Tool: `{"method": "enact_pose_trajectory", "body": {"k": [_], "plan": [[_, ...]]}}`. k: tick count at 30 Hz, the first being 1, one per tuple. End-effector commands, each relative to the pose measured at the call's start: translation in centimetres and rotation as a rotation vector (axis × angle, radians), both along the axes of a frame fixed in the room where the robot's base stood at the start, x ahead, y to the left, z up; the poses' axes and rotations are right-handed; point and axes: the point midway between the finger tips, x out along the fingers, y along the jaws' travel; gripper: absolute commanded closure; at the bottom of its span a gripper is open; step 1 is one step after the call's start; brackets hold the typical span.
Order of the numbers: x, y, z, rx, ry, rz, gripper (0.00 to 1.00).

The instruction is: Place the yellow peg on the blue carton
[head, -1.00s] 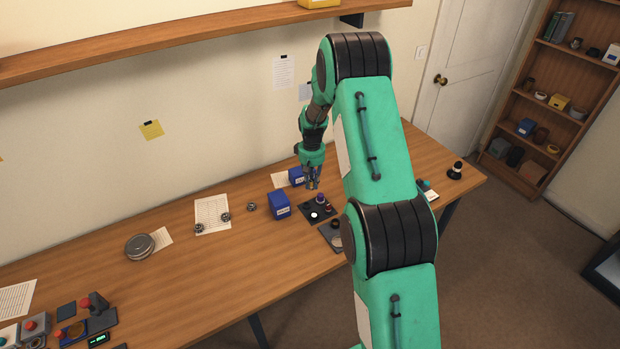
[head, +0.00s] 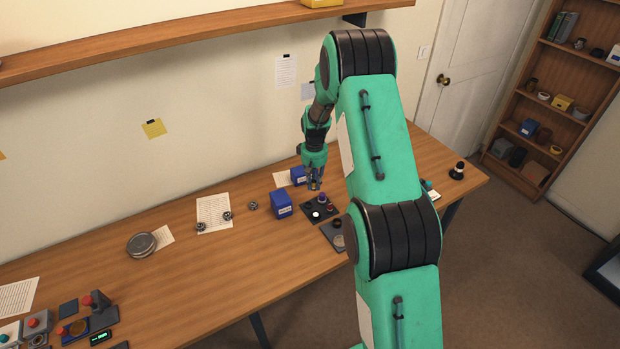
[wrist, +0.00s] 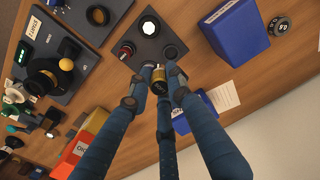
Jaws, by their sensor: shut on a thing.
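My gripper (wrist: 161,74) is shut on a small yellow-banded piece, which looks like the yellow peg (wrist: 159,82), in the wrist view. Its fingers hide much of it. In the head view my gripper (head: 315,185) is low over the back of a dark tray (wrist: 112,31). I cannot tell whether the peg touches the tray. Two blue cartons show: a larger one (head: 281,205) left of the tray, also in the wrist view (wrist: 240,38), and another (head: 297,175) behind my gripper, partly behind a finger in the wrist view (wrist: 198,112).
The tray bears a white-topped piece (wrist: 149,27) and a red one (wrist: 127,49). A second dark plate (head: 333,238) with round parts lies nearby. An orange box (wrist: 88,135) stands at the lower left of the wrist view.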

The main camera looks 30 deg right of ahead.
Motion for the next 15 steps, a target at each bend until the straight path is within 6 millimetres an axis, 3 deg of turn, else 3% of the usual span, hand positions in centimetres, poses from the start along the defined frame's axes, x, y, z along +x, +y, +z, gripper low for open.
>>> {"method": "enact_pose_trajectory", "body": {"k": [8, 15], "plan": [[-0.01, -0.01, 0.19, 0.000, 0.001, -0.155, 1.00], [0.04, -0.04, 0.37, 0.001, 0.000, -0.409, 1.00]]}}
